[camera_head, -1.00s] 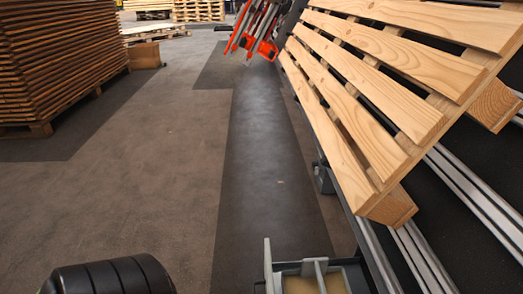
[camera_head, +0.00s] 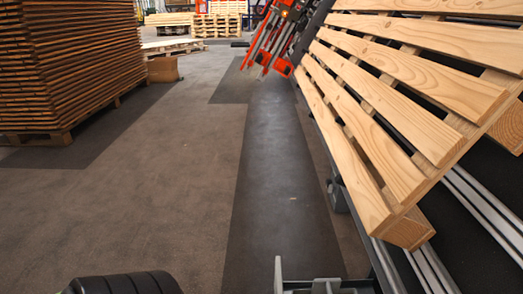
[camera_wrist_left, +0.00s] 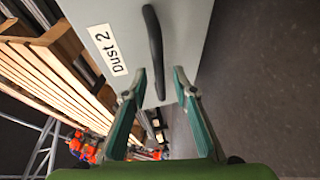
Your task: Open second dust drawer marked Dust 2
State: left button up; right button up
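The Dust 2 drawer front (camera_wrist_left: 190,32) is a pale grey panel in the left wrist view, with a white label (camera_wrist_left: 108,50) reading "Dust 2" and a black bar handle (camera_wrist_left: 156,45). My left gripper (camera_wrist_left: 159,72) is open, its two green-grey fingers either side of the handle's lower part in the picture. I see no clear contact, and cannot tell how deep the handle sits between them. In the head view a grey open-topped part (camera_head: 318,287) shows at the bottom edge, mostly cut off. My right gripper is not in view.
A slatted wooden pallet (camera_head: 400,95) leans over metal rails (camera_head: 482,207) at right. Orange-red machinery (camera_head: 272,40) stands at the back. A tall pallet stack (camera_head: 75,60) and a cardboard box (camera_head: 163,69) are at left. The floor (camera_head: 150,200) between is clear.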

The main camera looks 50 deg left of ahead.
pick_arm(q)
jog(key=v, duration=1)
jog(key=shift+d, duration=0.1)
